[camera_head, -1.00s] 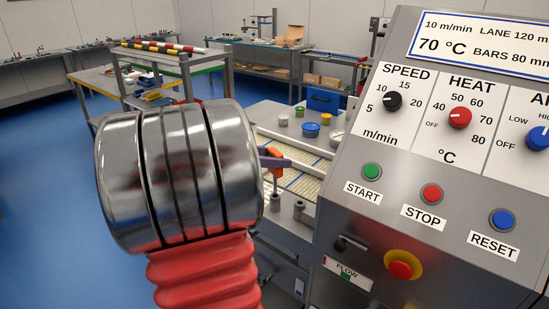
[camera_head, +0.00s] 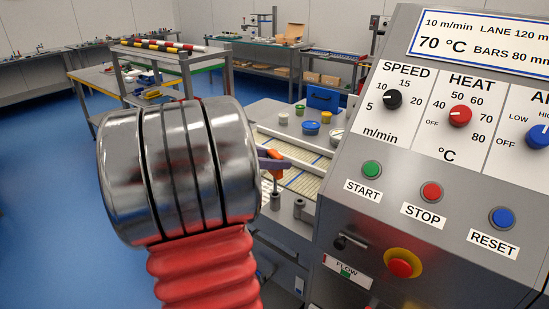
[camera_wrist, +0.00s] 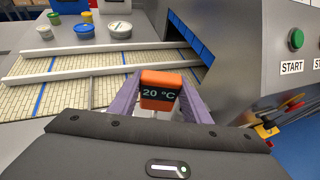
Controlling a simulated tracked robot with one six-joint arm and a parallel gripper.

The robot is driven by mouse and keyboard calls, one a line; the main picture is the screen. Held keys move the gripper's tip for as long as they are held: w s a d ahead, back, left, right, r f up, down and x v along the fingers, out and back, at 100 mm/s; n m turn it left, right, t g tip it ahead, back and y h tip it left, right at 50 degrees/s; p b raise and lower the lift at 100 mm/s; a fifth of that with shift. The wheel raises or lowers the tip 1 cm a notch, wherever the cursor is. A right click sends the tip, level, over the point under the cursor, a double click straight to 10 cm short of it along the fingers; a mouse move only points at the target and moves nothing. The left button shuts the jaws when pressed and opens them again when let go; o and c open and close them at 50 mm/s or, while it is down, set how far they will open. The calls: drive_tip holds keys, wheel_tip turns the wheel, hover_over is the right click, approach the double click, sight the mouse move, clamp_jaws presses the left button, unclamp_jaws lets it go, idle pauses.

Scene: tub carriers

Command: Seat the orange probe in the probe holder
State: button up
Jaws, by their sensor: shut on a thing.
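The orange probe (camera_wrist: 160,85) has a dark display reading 20 °C. In the wrist view it sits between the purple fingers of my gripper (camera_wrist: 160,98), which are shut on it. In the head view the probe (camera_head: 271,155) shows just right of my large silver wrist, with my gripper (camera_head: 275,164) beside it. A thin grey stem runs down below it towards a short grey cylinder (camera_head: 275,202) at the machine's near side. This cylinder may be the probe holder; I cannot tell whether the stem is inside it. The holder is hidden in the wrist view.
A similar grey cylinder (camera_head: 300,209) stands to the right. The conveyor belt (camera_wrist: 85,82) with white rails lies beyond, with several tubs (camera_wrist: 75,31) behind it. The control panel (camera_head: 440,170) rises close on the right. Blue floor is open at left.

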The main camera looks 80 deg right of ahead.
sight(272, 173)
drive_tip(key=shift+f, duration=2.4)
idle(0.4)
drive_tip(key=o, duration=1.3)
drive_tip(key=shift+c, duration=0.2)
drive_tip(key=v, duration=1.3)
drive_tip(key=shift+w+a, duration=0.25)
drive_tip(key=shift+a, duration=0.05)
